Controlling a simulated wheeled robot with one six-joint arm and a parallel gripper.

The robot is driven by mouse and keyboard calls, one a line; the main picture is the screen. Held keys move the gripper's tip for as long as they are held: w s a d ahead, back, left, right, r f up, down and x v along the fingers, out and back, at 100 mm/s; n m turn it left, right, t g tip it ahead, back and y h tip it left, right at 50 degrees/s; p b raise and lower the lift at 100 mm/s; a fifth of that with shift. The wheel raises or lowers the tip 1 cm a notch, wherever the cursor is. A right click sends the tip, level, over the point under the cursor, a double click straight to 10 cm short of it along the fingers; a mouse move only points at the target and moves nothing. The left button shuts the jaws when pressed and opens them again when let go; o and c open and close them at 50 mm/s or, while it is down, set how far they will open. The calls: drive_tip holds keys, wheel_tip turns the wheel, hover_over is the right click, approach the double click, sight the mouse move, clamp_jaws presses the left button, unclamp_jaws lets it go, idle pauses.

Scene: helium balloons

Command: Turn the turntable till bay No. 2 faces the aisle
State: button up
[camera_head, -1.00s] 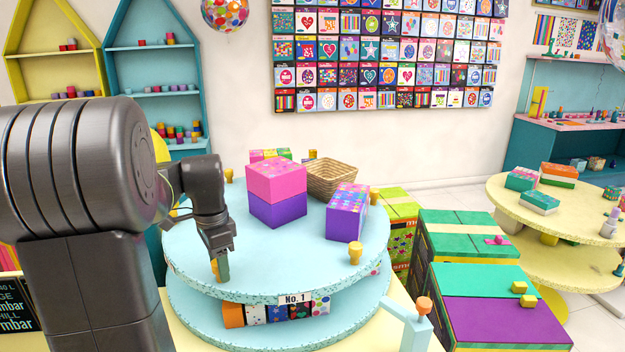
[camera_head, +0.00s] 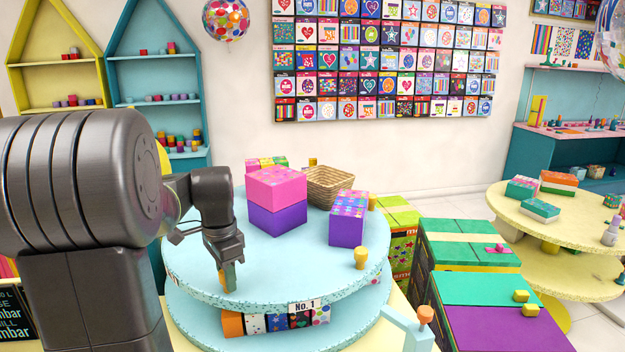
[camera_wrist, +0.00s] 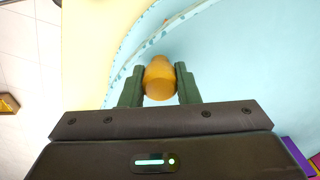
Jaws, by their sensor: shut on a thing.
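The light blue two-tier turntable (camera_head: 290,265) stands in front of me. A "No. 1" label (camera_head: 304,307) is on its front rim, right of my gripper. No "No. 2" label is readable. My gripper (camera_head: 228,278) reaches down at the front left of the top tier, shut on a yellow-orange knob. In the wrist view the knob (camera_wrist: 159,80) sits between the two green fingers, near the turntable's edge. Another yellow knob (camera_head: 361,258) stands free at the right of the top.
On the top stand a pink and purple box stack (camera_head: 277,202), a patterned purple box (camera_head: 347,218) and a wicker basket (camera_head: 329,186). Green and purple boxes (camera_head: 470,275) crowd the right side. A pale blue post with an orange tip (camera_head: 425,315) stands at front right.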

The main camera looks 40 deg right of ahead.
sight(312, 288)
drive_tip(key=shift+n, duration=0.9)
drive_tip(key=s+d, duration=0.3)
drive_tip(key=shift+s+d, duration=0.2)
drive_tip(key=shift+s, duration=0.1)
drive_tip(key=shift+s+d+r+n+p, duration=0.1)
drive_tip(key=shift+s+d+n+p, duration=0.15)
drive_tip(key=shift+s+d+n, duration=0.4)
drive_tip(key=shift+s+d+f+n+p, duration=0.1)
drive_tip(key=shift+s+d+n+p, duration=0.1)
drive_tip(key=shift+s+d, duration=0.75)
drive_tip(key=shift+s+d+r+n+p, duration=0.1)
drive_tip(key=shift+s+d+n+p, duration=0.25)
drive_tip(key=shift+d, duration=0.8)
drive_tip(key=shift+s+d, duration=0.1)
drive_tip(key=d, duration=0.1)
drive_tip(key=s+d+n+p, duration=0.1)
drive_tip(key=d, duration=0.1)
drive_tip(key=s+d+n, duration=0.1)
drive_tip(key=d, duration=0.1)
drive_tip(key=shift+s+d, duration=0.1)
drive_tip(key=shift+s, duration=0.1)
drive_tip(key=shift+s+d+n, duration=0.15)
drive_tip(key=shift+d+n, duration=0.25)
drive_tip(key=shift+d, duration=0.05)
